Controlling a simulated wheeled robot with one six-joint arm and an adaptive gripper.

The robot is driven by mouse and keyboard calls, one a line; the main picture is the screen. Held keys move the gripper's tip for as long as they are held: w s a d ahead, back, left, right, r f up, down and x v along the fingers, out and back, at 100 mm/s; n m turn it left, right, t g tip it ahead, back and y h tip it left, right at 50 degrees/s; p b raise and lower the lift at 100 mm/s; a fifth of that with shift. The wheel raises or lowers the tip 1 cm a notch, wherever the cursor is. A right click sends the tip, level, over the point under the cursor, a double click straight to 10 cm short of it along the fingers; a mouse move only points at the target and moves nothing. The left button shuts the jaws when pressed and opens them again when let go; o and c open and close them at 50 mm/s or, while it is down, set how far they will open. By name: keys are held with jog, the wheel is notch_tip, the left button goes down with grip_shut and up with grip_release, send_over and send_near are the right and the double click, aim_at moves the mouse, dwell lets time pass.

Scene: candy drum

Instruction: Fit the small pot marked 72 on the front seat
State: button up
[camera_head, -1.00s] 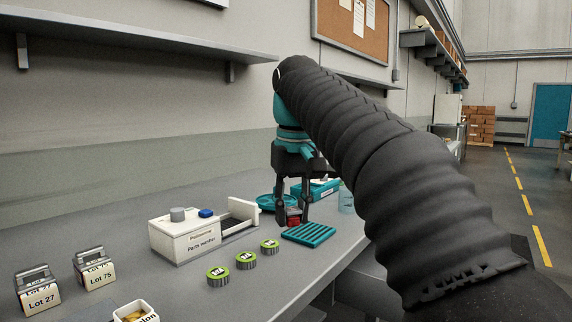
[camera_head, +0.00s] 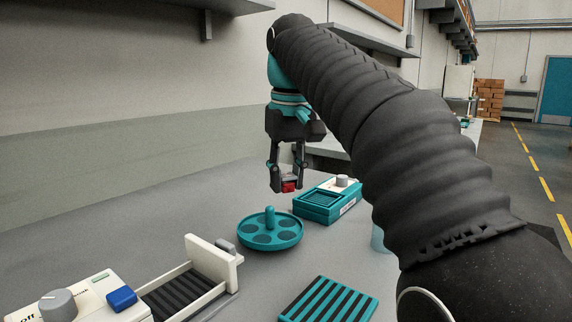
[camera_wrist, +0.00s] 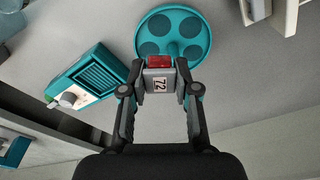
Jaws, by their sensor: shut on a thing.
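The small pot (camera_wrist: 160,85) is grey with a red top and a white label reading 72. My gripper (camera_wrist: 160,78) is shut on it from both sides. In the head view my gripper (camera_head: 287,184) holds the red-topped pot (camera_head: 289,187) in the air, above and behind the teal round holder (camera_head: 270,246). The holder has several round recesses and an upright central knob, and the recesses I can see look empty. It also shows beyond the pot in the wrist view (camera_wrist: 175,11). The pot is apart from the holder.
A teal box with a white knob (camera_head: 322,209) stands right of the holder. A white machine (camera_head: 85,300) with a ribbed tray and end panel is at front left. A teal slatted rack (camera_head: 328,300) lies in front.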

aim_at(286, 234)
jog(key=shift+w+f, duration=0.1)
jog(key=shift+f, duration=1.2)
jog(key=shift+f+b, duration=1)
jog(key=shift+f, duration=1.45)
jog(key=shift+p, duration=0.5)
jog(key=shift+f, duration=0.55)
dwell(1.3)
jog(key=o, duration=1.3)
jog(key=shift+o, duration=0.2)
jog(key=shift+p, duration=0.3)
